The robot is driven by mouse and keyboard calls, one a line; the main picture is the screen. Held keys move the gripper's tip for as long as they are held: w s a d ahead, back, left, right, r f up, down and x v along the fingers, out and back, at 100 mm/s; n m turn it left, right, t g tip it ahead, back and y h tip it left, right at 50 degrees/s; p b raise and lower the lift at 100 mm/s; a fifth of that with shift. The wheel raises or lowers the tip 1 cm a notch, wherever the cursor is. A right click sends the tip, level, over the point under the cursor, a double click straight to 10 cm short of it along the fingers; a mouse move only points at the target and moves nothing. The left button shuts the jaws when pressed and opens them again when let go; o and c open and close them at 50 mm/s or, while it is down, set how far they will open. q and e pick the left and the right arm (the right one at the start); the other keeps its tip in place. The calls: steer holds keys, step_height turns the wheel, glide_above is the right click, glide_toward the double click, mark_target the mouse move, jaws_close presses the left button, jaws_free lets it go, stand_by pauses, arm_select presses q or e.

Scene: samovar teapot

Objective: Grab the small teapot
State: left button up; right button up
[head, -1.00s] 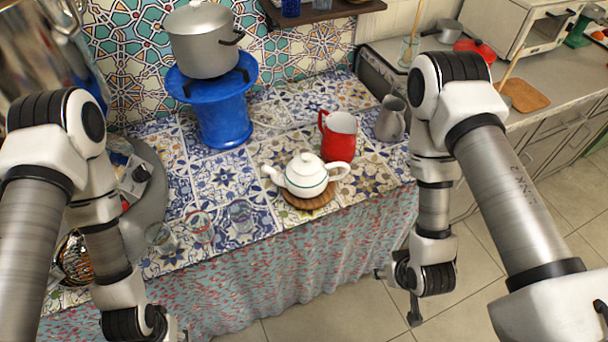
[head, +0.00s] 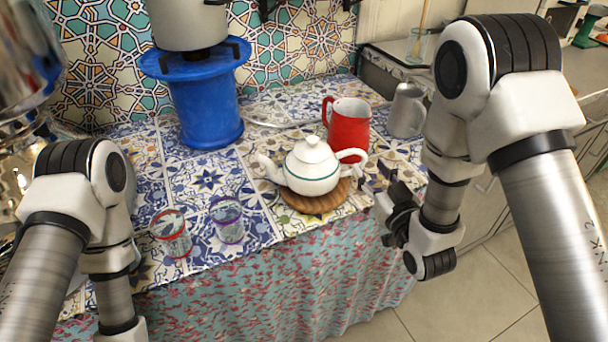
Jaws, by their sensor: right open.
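The small white teapot (head: 312,168) with a green line around it sits upright on a round wooden trivet (head: 322,201) near the table's front edge. Its spout points left and its handle points right. My right gripper (head: 378,188) is open and empty, just right of the teapot's handle and apart from it. My left gripper is out of the picture; only its arm shows at the left.
A red pitcher (head: 348,128) stands right behind the teapot, and a grey metal jug (head: 406,111) is further right. Two glasses (head: 171,233) (head: 227,219) stand to the left. A blue stand (head: 205,108) carries a large pot (head: 189,24). Patterned tiles between them are clear.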

mark_target(365, 160)
steer(key=x, duration=0.4)
steer(key=shift+w+f, duration=0.15)
steer(key=shift+w, duration=0.15)
jaws_close()
